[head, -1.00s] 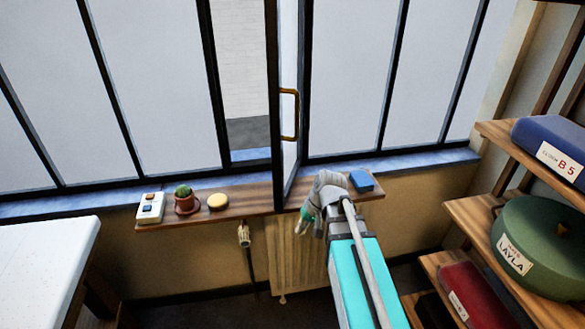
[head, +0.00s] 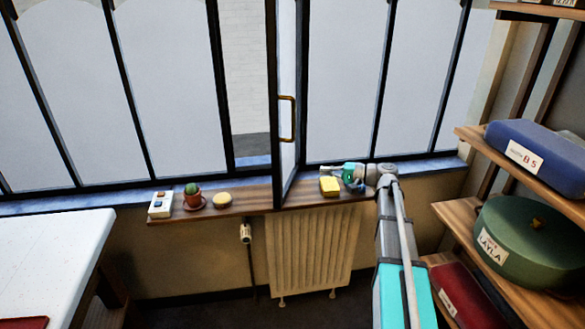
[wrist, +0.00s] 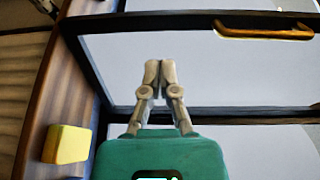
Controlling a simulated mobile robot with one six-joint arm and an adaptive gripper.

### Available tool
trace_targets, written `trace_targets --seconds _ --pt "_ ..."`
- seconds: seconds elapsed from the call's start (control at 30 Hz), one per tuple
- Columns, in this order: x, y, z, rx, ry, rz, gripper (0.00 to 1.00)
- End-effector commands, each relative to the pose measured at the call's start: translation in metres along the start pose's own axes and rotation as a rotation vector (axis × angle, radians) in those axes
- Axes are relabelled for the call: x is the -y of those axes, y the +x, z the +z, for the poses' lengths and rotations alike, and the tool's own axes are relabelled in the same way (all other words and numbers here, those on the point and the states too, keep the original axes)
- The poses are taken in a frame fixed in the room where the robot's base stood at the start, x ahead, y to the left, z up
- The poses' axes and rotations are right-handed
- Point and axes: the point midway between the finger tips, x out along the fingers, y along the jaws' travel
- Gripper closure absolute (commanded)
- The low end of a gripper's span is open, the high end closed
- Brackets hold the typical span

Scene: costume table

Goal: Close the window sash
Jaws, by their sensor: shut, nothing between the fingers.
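The window sash (head: 287,70) stands swung open into the room, seen nearly edge-on, with a gap to its left. Its brass handle (head: 287,118) is on the dark free edge; the handle also shows at top right of the wrist view (wrist: 262,32). My gripper (head: 324,169) is low above the sill, right of the sash, with its fingers pointing left. In the wrist view its fingertips (wrist: 159,68) are together and empty in front of the sash's pane (wrist: 210,70). I cannot tell if they touch it.
The wooden sill (head: 262,195) holds a yellow block (head: 330,186) close below my gripper and a blue item (head: 358,187) partly hidden by it. Left of the sash are a cactus pot (head: 193,197), a round yellowish item (head: 222,200) and a switch box (head: 160,205). Shelves (head: 455,215) stand right.

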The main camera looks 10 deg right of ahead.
Motion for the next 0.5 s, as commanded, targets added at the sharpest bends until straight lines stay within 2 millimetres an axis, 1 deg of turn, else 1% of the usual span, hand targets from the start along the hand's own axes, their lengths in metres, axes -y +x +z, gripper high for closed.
trace_targets --seconds 0.03,0.1,0.5 --pt "0.0036 -0.0035 -0.0058 -0.006 0.001 -0.020 1.00" --pt "0.0072 -0.0066 -0.0087 -0.011 0.002 -0.041 1.00" --pt "0.0086 -0.0133 -0.0107 -0.021 0.003 -0.050 1.00"
